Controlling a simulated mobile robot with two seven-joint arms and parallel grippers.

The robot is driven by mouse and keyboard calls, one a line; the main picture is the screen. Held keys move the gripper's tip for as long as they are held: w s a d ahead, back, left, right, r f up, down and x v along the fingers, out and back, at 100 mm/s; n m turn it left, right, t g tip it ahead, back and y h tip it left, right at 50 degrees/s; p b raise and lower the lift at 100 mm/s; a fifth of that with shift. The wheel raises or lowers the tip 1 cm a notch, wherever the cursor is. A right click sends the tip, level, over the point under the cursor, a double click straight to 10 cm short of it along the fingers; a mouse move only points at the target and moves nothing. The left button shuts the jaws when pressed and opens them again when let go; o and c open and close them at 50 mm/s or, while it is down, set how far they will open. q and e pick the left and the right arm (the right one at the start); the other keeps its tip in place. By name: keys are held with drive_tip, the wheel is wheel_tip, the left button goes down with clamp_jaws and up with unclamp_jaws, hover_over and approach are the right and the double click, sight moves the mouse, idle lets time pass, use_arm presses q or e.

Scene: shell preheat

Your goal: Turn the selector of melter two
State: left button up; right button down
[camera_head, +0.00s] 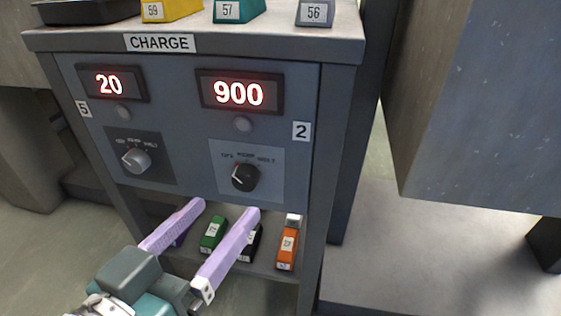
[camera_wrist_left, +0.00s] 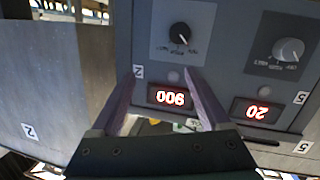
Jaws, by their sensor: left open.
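The selector of melter two is a black round knob (camera_head: 245,177) on a lighter plate, right of the panel's middle, below the display (camera_head: 241,92) reading 900 and near the label 2 (camera_head: 301,131). Its pointer seems turned to the upper left, towards the leftmost mark. In the left wrist view the panel is upside down, with the knob (camera_wrist_left: 180,33) at the top, beyond the fingers. My left gripper (camera_head: 228,206) has lilac fingers spread apart, empty, in front of and below the knob, not touching it. It also shows in the left wrist view (camera_wrist_left: 163,74). My right gripper is not in view.
A grey knob (camera_head: 136,160) under a display (camera_head: 112,85) reading 20 sits left, by label 5 (camera_head: 84,108). Numbered blocks, such as the orange one (camera_head: 287,248), lie on the shelf below. A large grey box (camera_head: 480,100) hangs at the right.

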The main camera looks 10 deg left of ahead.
use_arm(q)
drive_tip(key=n+t+y+b, duration=0.1)
drive_tip(key=b, duration=0.2)
approach(243, 185)
drive_tip(key=s+d, duration=0.1)
drive_tip(key=s, duration=0.1)
drive_tip(key=t+b, duration=0.1)
drive_tip(key=shift+n+y, duration=0.3)
drive_tip(key=shift+y, duration=0.1)
drive_tip(key=w+b, duration=0.1)
drive_tip(key=w, duration=0.2)
drive_tip(key=w+b, duration=0.1)
drive_tip(key=w, duration=0.2)
drive_tip(key=w+b, duration=0.1)
drive_tip(key=w, duration=0.2)
drive_tip(key=shift+w+d+f, duration=0.1)
drive_tip(key=shift+w+f, duration=0.15)
drive_tip(key=shift+f, duration=0.15)
drive_tip(key=shift+w+r+b, duration=0.1)
drive_tip(key=shift+w+b, duration=0.2)
drive_tip(key=shift+w, duration=0.1)
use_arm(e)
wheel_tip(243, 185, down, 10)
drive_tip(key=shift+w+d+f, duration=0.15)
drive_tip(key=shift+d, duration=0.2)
use_arm(q)
drive_tip(key=shift+c, duration=0.3)
clamp_jaws()
